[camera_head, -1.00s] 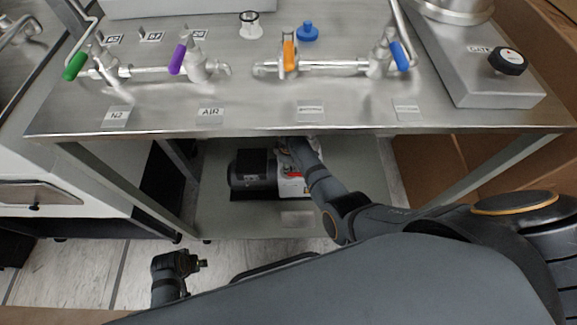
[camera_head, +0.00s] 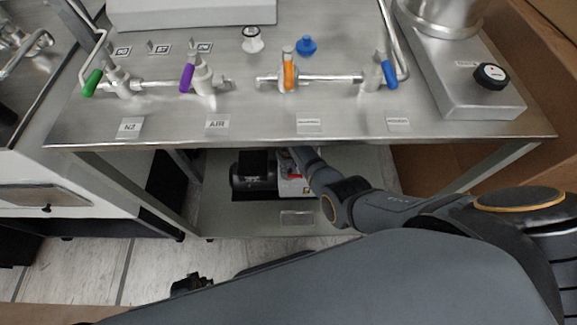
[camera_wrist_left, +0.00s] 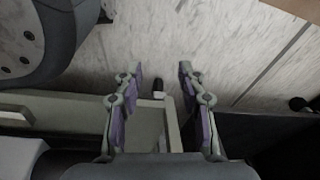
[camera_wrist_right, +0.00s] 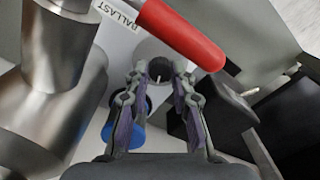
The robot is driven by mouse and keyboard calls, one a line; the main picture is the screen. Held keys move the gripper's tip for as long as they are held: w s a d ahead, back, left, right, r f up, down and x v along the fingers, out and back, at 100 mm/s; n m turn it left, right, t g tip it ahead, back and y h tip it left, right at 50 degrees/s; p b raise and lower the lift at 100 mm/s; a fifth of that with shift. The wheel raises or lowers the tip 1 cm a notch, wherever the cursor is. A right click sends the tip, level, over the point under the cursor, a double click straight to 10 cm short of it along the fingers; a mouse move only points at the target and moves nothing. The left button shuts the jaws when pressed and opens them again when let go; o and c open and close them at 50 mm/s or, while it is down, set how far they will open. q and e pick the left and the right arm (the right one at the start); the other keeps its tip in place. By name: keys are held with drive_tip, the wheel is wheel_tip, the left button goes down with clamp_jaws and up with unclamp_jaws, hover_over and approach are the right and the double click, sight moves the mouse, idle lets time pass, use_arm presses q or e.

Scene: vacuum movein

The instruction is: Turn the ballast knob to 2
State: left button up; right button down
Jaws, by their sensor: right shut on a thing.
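The ballast knob (camera_wrist_right: 160,68) is a small dark round knob with a light pointer line, below the BALLAST label (camera_wrist_right: 120,14) in the right wrist view. My right gripper (camera_wrist_right: 160,80) is shut on it, one finger on each side. The number it points to cannot be read. In the head view my right arm reaches under the bench to the black and white vacuum pump (camera_head: 254,176); the bench edge and my arm hide the fingers there. My left gripper (camera_wrist_left: 162,75) is open and empty above the floor, with its fingers wide apart.
A red handle (camera_wrist_right: 182,35) lies close beyond my right fingertips. A metal cylinder (camera_wrist_right: 50,75) and a blue part (camera_wrist_right: 128,132) are beside them. The steel bench (camera_head: 262,122) with coloured valves is above the pump.

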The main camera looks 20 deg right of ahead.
drive_tip(key=m, duration=0.3)
drive_tip(key=shift+m+p, duration=0.4)
drive_tip(key=m, duration=0.2)
drive_tip(key=shift+m, duration=0.3)
drive_tip(key=m, duration=0.2)
drive_tip(key=shift+m+p, duration=0.35)
drive_tip(key=shift+m, duration=0.05)
drive_tip(key=shift+d+m, duration=0.1)
drive_tip(key=shift+m, duration=0.8)
drive_tip(key=m, duration=0.3)
use_arm(q)
drive_tip(key=shift+s+f, duration=0.2)
drive_tip(key=shift+s, duration=0.6)
drive_tip(key=shift+s+f, duration=0.2)
drive_tip(key=shift+s, duration=0.6)
use_arm(e)
drive_tip(key=shift+m, duration=1.3)
use_arm(q)
drive_tip(key=shift+a, duration=0.1)
